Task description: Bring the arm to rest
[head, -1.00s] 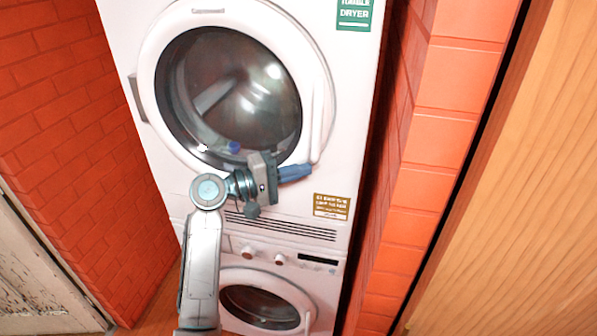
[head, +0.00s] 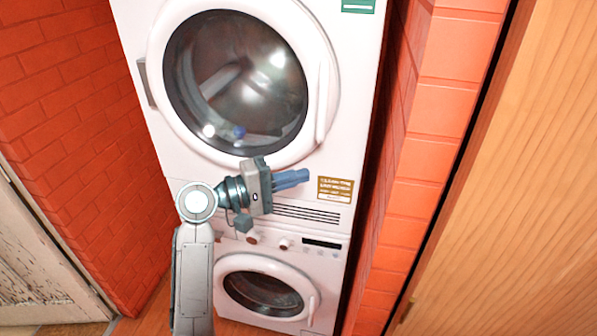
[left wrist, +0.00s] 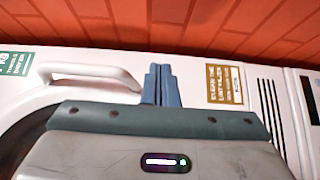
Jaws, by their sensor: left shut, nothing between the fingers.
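My left gripper (head: 303,177) is in front of the stacked machines in the head view, just below the dryer door, with its blue fingers pointing right. The fingers are shut together with nothing between them. In the left wrist view the shut fingers (left wrist: 161,84) stand between the dryer's door handle and a brown label. The white tumble dryer (head: 140,110) has a round glass door (head: 240,80), which looks closed. My right gripper is in neither view.
A washing machine (head: 300,262) with a round door stands below the dryer. Red brick walls (head: 85,130) flank the machines. A wooden panel (head: 510,200) is at the right, and a worn pale door (head: 35,265) is at the lower left. The brown label (head: 335,189) is on the dryer front.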

